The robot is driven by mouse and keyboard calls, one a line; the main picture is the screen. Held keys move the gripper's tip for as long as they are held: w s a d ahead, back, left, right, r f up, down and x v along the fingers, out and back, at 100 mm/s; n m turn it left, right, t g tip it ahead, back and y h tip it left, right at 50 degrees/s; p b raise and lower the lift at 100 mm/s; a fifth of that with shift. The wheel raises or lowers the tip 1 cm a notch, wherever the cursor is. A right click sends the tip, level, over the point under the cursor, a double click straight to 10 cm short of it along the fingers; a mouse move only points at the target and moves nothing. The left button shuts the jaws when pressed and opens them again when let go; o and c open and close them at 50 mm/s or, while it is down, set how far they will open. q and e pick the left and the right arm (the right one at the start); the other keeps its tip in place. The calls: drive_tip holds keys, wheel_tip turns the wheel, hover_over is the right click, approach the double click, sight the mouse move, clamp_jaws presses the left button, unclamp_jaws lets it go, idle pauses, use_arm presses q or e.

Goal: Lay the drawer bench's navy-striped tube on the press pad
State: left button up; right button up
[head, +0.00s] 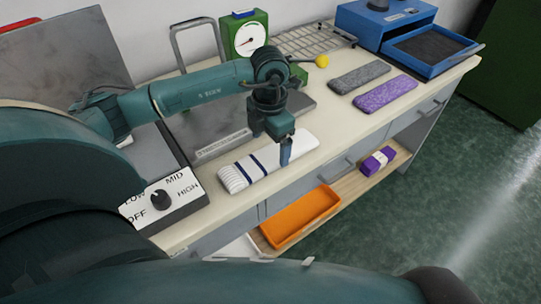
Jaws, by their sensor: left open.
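The navy-striped tube (240,173) is a flat white knitted piece with dark blue stripes. It lies on the cream bench top (222,208) near the front edge. My left gripper (271,143) is over the tube's right half, pointing down and open. Its near finger hides part of the tube, and its far finger is at the tube's back side. I cannot tell whether the fingers touch it. The press at left has a knob panel (178,190) and a raised grey plate (70,58). A grey flat surface (150,150) beside the panel may be its pad, partly hidden by my arm.
Grey (360,76) and purple (386,94) knitted pieces lie to the right, near a blue box with an open drawer (432,52). A green dial gauge (246,36) and yellow ball (321,61) stand behind. An orange tray (300,217) and purple bundle (377,161) are on the lower shelf.

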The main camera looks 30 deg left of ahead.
sight(271, 155)
use_arm(q)
wheel_tip(271, 155, down, 4)
drive_tip(key=shift+r, duration=0.25)
drive_tip(key=c, duration=1.1)
